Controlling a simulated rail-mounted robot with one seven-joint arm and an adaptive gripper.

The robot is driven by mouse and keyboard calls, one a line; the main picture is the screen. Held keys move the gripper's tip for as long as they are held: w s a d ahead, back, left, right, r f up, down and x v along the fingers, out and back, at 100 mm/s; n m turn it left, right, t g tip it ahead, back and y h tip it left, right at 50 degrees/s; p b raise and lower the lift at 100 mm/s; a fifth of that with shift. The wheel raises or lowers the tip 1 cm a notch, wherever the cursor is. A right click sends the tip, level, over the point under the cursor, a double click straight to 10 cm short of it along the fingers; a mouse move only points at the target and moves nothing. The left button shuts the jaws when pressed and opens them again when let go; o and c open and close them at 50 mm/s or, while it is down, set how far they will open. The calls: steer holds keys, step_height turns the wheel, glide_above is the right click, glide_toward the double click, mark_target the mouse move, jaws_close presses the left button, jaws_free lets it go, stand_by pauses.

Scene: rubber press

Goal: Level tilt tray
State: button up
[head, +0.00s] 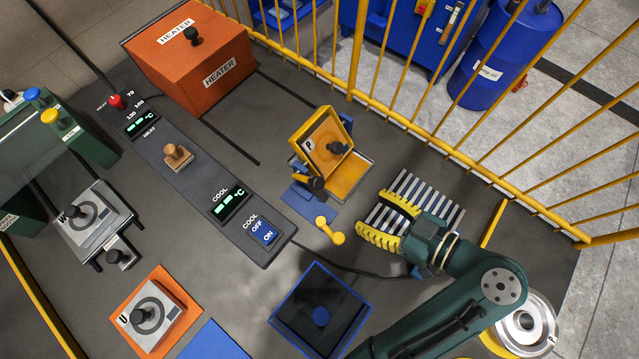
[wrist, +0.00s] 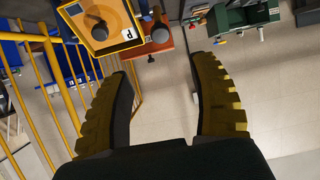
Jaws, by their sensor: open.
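The tilt tray (head: 297,137) is yellow and stands steeply tilted on a blue stand, with an orange plate (head: 323,158) marked P and a black knob on it. A lower yellow pan (head: 349,182) lies beneath and to the right of it. A yellow dumbbell-shaped handle (head: 336,238) sits in front of the stand. My gripper (head: 372,214) is open and empty, to the lower right of the tray and apart from it. In the wrist view the jaws (wrist: 165,70) are spread, and the plate (wrist: 103,22) shows at the top, left of the jaws.
A striped rack (head: 440,205) lies under and beside my gripper. A yellow fence (head: 470,160) runs along the right edge. A dark-topped blue box (head: 300,320) stands in front, and an orange heater (head: 190,65) at the back. A round P mold (head: 526,325) is at lower right.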

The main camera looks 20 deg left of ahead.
mark_target(319, 184)
steer(key=b+x, duration=0.1)
steer(key=x, duration=1.4)
steer(key=shift+b, duration=0.4)
jaws_close()
